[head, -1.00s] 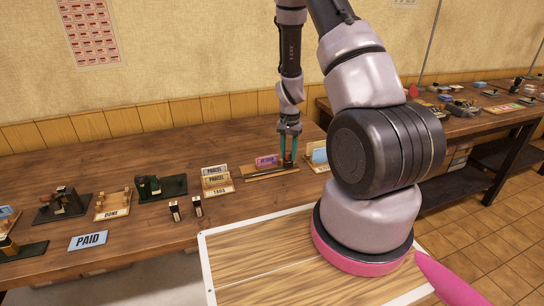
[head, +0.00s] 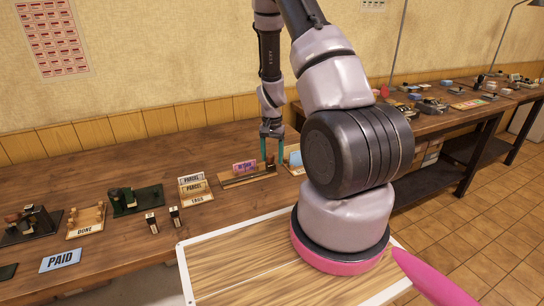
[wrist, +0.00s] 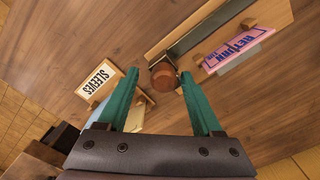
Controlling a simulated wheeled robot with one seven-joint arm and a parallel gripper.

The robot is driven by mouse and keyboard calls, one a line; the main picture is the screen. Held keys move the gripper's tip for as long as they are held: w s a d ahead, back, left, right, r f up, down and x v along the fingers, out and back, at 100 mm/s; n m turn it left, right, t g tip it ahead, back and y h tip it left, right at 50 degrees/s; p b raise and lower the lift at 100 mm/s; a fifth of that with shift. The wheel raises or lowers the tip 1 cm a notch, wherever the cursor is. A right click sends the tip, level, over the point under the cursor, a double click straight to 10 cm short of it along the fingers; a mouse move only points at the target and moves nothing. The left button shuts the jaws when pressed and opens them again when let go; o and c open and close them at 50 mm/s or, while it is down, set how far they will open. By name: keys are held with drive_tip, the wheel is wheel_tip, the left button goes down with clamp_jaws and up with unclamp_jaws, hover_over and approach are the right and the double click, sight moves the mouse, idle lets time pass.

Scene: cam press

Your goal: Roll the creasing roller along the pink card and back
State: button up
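The pink card (head: 244,166), printed "RETURN", stands on the wooden board (head: 247,180) at the back of the table. It also shows at upper right in the wrist view (wrist: 236,54). The creasing roller's brown round wooden top (wrist: 163,76) lies at the end of a dark strip (wrist: 205,29), left of the card in the wrist view. My gripper (wrist: 159,75) points down above it, teal fingers spread. The brown top shows between the fingertips, with a clear gap on the left and a narrow one on the right. Whether the fingertips reach down beside it is unclear.
A "SLEEVES" stand (wrist: 99,83) with a blue item is close to my left finger in the wrist view. In the head view a parcel card stand (head: 194,187), two small stamps (head: 163,217) and a "PAID" sign (head: 61,260) are left along the table.

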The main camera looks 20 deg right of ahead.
wheel_tip(320, 180, up, 11)
idle(0.4)
drive_tip(key=shift+f, duration=0.1)
drive_tip(key=s+a+r+n+t+y, duration=0.1)
drive_tip(key=s+a+r+t, duration=0.15)
drive_tip(key=r, duration=0.75)
drive_tip(key=s+a+r+n+t, duration=0.1)
drive_tip(key=s+a+r, duration=0.25)
drive_tip(key=r, duration=0.55)
drive_tip(key=s+a+r+n+t, duration=0.1)
drive_tip(key=s+a+r+t, duration=0.1)
drive_tip(key=s+r, duration=0.4)
drive_tip(key=s+a+r+n+t+y, duration=0.1)
drive_tip(key=s+a+r, duration=0.3)
drive_tip(key=s+r, duration=0.3)
drive_tip(key=s, duration=0.2)
drive_tip(key=shift+s+n+t, duration=0.35)
drive_tip(key=shift+s+n, duration=0.05)
